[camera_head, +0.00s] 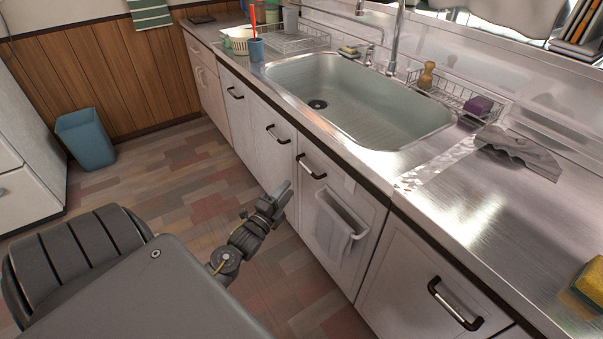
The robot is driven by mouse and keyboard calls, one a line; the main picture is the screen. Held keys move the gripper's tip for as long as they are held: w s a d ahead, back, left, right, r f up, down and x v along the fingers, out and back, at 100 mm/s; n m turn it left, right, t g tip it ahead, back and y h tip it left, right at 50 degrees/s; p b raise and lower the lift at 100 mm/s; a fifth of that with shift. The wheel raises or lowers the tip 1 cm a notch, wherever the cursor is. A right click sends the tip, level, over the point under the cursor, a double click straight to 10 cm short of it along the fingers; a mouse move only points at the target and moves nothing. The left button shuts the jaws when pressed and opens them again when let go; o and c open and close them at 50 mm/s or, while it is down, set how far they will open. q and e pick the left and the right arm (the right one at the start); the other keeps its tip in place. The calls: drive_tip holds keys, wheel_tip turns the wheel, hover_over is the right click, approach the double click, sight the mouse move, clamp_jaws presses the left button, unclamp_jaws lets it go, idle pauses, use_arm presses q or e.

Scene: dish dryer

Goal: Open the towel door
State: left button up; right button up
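The towel door (361,203) is a white cabinet door under the sink counter, and it looks shut, flush with its neighbours. A pale towel (333,236) hangs from a rail on its front. Its dark handle (311,167) is near the door's upper left. My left gripper (287,190) is in front of the cabinets, just left of this door and below its handle. Its fingers point up and right, look slightly apart, and hold nothing that I can see. It appears clear of the handle. My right gripper is not in view.
Other cabinet doors with dark handles flank the towel door, one handle (455,304) at the lower right. The sink (362,104) is above. A blue bin (86,139) stands by the wooden wall. The floor (180,177) left of the cabinets is clear.

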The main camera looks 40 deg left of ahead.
use_arm(q)
drive_tip(key=w+a+r, duration=0.1)
drive_tip(key=w, duration=0.8)
drive_tip(key=shift+r, duration=0.25)
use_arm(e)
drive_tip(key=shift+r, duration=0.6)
